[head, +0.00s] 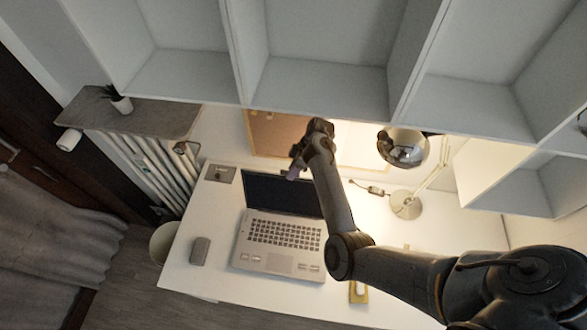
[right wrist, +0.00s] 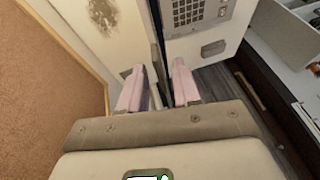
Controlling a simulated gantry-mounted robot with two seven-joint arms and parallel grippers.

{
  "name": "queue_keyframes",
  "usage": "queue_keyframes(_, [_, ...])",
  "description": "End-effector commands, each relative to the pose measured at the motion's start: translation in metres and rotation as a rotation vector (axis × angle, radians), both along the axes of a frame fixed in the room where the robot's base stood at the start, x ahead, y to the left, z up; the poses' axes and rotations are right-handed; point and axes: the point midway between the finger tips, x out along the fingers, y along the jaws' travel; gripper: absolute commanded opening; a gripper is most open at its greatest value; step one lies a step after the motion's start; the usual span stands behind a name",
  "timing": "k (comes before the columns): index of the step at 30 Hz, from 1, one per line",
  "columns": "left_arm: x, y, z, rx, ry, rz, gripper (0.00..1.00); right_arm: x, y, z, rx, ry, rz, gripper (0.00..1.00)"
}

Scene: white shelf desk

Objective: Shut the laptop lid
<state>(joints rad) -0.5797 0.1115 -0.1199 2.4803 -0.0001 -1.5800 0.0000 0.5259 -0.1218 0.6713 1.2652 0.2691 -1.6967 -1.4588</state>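The laptop stands open on the white desk. Its dark screen lid (head: 268,192) is raised, and its silver keyboard base (head: 280,262) lies toward the front edge. My right arm reaches across the desk from the lower right. My right gripper (head: 292,174) is at the lid's top edge and partly hides the lid. In the right wrist view, the two pale pink fingers of my right gripper (right wrist: 158,70) are apart. The lid's thin dark edge (right wrist: 154,40) runs between them, with the keyboard (right wrist: 188,10) on the right. I cannot tell whether a finger touches the lid. My left gripper is out of view.
A desk lamp (head: 404,150) stands behind and right of the laptop. A grey object (head: 200,250) lies left of it, and a yellow item (head: 358,292) lies to the right, near my arm. White shelves (head: 320,82) hang above. The desk front (head: 215,278) has bare space.

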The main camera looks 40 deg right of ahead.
Motion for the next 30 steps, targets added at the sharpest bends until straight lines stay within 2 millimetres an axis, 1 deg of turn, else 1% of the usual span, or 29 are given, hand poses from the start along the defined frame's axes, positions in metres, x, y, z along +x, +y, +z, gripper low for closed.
queue_keyframes(4, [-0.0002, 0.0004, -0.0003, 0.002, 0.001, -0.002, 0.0, 0.0001, 0.0, 0.0001, 0.0, 0.0, 0.0, 0.32])
queue_keyframes(5, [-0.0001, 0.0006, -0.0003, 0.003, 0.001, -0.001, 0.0, 0.0001, 0.0, 0.0001, 0.0, 0.0, 0.0, 0.29])
queue_keyframes(10, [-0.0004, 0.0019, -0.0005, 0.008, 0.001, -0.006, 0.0, 0.0, -0.0001, 0.0003, 0.0, 0.0, 0.0, 0.03])
queue_keyframes(11, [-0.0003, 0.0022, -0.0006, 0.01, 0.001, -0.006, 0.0, 0.0, -0.0001, 0.0003, 0.0, 0.0, 0.0, 0.0])
queue_keyframes(30, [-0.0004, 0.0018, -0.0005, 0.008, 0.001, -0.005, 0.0, -0.0001, 0.0001, 0.0006, 0.001, 0.001, -0.001, 0.0])
